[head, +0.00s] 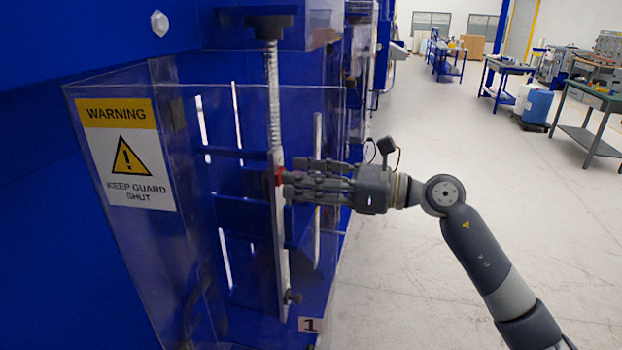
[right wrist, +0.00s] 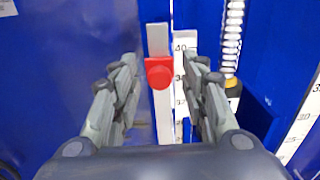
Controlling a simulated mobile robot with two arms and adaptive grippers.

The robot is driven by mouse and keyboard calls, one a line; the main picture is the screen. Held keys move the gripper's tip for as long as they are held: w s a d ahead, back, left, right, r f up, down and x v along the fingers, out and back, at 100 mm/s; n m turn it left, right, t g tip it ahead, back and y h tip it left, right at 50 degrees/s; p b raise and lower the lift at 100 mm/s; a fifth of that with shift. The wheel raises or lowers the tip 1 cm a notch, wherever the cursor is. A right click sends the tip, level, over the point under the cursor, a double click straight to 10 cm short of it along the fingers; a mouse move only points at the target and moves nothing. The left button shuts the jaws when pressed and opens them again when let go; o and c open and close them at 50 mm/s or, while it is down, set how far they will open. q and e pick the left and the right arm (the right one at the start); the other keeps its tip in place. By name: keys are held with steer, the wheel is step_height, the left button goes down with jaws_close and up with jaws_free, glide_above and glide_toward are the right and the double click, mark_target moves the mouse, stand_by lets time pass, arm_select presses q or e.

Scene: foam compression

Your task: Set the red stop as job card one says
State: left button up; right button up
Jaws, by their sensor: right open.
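The red stop (right wrist: 159,72) sits on a narrow grey upright bar (right wrist: 157,40) in the right wrist view, with a white number scale (right wrist: 182,75) just right of it. A "40" shows above the stop's level on that scale. My right gripper (right wrist: 160,66) is open, with one finger on each side of the stop and gaps between. In the head view the red stop (head: 279,176) shows at the fingertips of my right gripper (head: 285,180), partly covered by them. My left gripper is not in view. I see no readable job card.
A clear guard with a warning sign (head: 127,150) stands left of the bar. A second scale (right wrist: 303,120) is at the right. Open floor (head: 440,150) lies to the right.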

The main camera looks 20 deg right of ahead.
steer(key=v, duration=1.2)
